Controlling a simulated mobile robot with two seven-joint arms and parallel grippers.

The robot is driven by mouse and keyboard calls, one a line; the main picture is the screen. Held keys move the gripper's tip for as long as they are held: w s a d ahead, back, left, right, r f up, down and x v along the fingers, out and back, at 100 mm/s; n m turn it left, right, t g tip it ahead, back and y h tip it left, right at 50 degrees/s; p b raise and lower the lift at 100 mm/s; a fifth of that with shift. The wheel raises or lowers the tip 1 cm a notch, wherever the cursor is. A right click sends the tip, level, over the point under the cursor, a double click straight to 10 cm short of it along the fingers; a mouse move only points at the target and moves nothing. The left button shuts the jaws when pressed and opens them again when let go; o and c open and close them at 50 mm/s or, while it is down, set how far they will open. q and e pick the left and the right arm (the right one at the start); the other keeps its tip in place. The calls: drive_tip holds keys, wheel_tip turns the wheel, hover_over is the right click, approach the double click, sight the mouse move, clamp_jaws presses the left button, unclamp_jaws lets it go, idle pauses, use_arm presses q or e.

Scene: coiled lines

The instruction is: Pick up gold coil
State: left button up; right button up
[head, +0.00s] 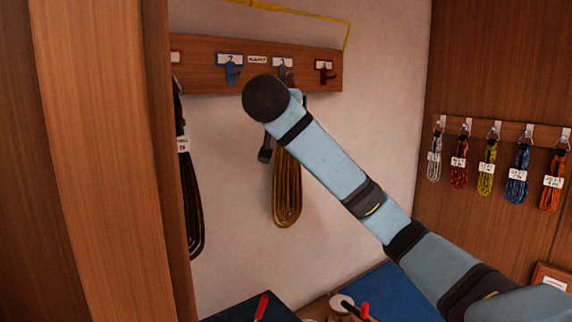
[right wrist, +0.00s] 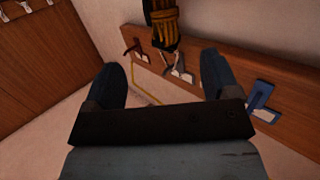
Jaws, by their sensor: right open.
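The gold coil (head: 287,195) hangs in a long loop below the grey hook (head: 284,72) on the wall board in the head view. My right arm crosses in front of its upper part. In the right wrist view the gold coil (right wrist: 164,18) shows at the top, with a black wrap around it by the grey hook (right wrist: 180,68). My right gripper (right wrist: 162,65) is open and empty, with its two dark fingers apart. The coil appears beyond and between the fingers, not gripped. In the head view its fingers are mostly hidden behind my wrist. My left gripper is not in view.
The wooden board (head: 210,78) also carries a blue hook (head: 232,73) and a dark red hook (head: 325,75). A dark coil (head: 192,205) hangs at left beside a wooden post (head: 100,160). Several small coloured coils hang on the right wall. Tools lie below.

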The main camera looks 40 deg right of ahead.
drive_tip(key=p+x, duration=0.4)
drive_tip(key=x, duration=0.7)
drive_tip(key=shift+w+d+f, duration=0.15)
drive_tip(key=shift+w+f, duration=0.05)
drive_tip(key=shift+w+d+f, duration=0.15)
drive_tip(key=shift+c, duration=1)
drive_tip(key=c, duration=1.1)
clamp_jaws()
